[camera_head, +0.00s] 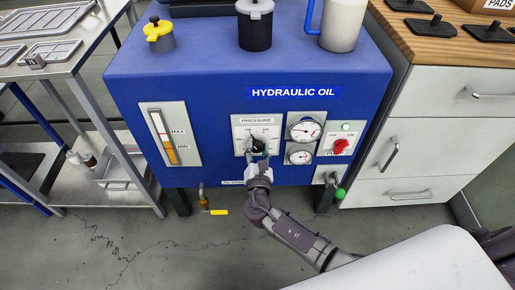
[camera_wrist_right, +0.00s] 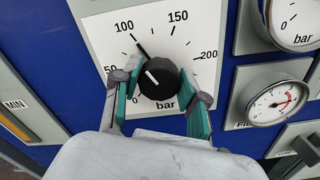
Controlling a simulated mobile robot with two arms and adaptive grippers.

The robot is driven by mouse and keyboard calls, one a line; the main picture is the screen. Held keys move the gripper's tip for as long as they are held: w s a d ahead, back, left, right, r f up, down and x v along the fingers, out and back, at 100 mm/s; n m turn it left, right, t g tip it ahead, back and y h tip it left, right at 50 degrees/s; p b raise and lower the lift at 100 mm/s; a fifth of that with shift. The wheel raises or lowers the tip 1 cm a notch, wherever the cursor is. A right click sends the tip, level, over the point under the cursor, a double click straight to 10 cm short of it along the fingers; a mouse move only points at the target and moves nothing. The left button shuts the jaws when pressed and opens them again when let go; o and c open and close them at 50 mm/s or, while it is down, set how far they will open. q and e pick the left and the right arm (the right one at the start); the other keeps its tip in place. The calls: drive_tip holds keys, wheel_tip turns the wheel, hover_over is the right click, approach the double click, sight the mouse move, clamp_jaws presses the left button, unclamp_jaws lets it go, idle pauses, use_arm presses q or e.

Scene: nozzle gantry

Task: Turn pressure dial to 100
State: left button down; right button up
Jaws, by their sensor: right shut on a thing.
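The pressure dial is a black round knob (camera_wrist_right: 158,80) on a white scale plate (camera_wrist_right: 100,38) marked 0 to 200 bar. In the right wrist view a thin black pointer above the knob points up-left, at about the 100 mark. A short white line on the knob also points up-left. My right gripper (camera_wrist_right: 160,95) is shut on the knob, with one teal-padded finger on each side. In the head view my right gripper (camera_head: 258,160) reaches the dial plate (camera_head: 243,130) from below and partly hides the knob. My left gripper is not in view.
The blue hydraulic oil cabinet (camera_head: 220,90) has two round gauges (camera_head: 304,130) and a red switch (camera_head: 341,146) right of the dial. A level gauge (camera_head: 165,135) is on the left. White drawers (camera_head: 420,140) stand to the right and a metal rack (camera_head: 55,70) to the left.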

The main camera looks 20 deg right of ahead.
drive_tip(key=o, duration=1.1)
drive_tip(key=v, duration=1.2)
